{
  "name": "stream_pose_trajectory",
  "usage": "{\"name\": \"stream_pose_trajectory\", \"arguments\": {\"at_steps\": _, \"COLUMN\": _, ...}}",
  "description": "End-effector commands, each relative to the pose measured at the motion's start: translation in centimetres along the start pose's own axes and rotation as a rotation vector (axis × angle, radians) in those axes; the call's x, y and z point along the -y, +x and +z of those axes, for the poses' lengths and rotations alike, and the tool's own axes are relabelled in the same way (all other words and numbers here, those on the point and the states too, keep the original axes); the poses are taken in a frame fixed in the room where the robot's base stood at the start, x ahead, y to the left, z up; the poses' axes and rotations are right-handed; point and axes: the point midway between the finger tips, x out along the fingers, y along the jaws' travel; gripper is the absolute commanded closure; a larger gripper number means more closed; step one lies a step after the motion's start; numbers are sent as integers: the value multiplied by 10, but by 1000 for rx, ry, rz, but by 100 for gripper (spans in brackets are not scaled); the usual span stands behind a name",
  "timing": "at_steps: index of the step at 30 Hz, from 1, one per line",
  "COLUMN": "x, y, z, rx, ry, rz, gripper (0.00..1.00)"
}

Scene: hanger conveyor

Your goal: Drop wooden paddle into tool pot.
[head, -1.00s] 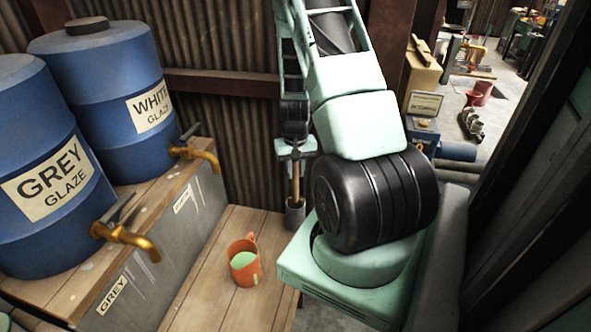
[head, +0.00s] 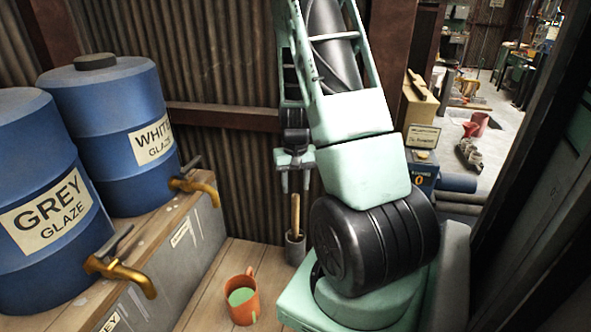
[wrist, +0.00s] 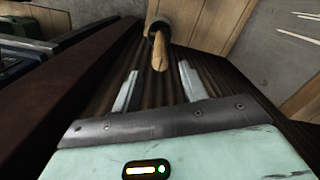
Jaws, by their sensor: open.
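The wooden paddle (head: 295,212) stands in the dark grey tool pot (head: 295,249), its handle sticking up above the rim. Its lower part is hidden inside the pot. My gripper (head: 296,188) is open and empty, just above the handle top and apart from it. In the wrist view, the paddle (wrist: 159,52) shows beyond and between the spread fingertips of my gripper (wrist: 159,72). The pot (wrist: 163,20) sits at the top of that view.
An orange mug (head: 242,302) with green liquid stands on the wooden bench (head: 205,296) in front of the pot. Blue grey-glaze (head: 50,150) and white-glaze (head: 108,110) barrels with brass taps stand at the left. A corrugated wall (head: 235,165) is behind.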

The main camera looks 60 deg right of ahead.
Motion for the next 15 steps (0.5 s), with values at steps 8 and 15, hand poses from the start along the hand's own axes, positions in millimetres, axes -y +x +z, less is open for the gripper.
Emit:
{"name": "stream_pose_trajectory", "arguments": {"at_steps": 8, "x": 1, "y": -45, "z": -1, "rx": -3, "ry": -1, "rz": -1, "gripper": 57}}
{"name": "stream_pose_trajectory", "arguments": {"at_steps": 15, "x": 0, "y": -59, "z": 0, "rx": -1, "ry": 0, "rz": 1, "gripper": 57}}
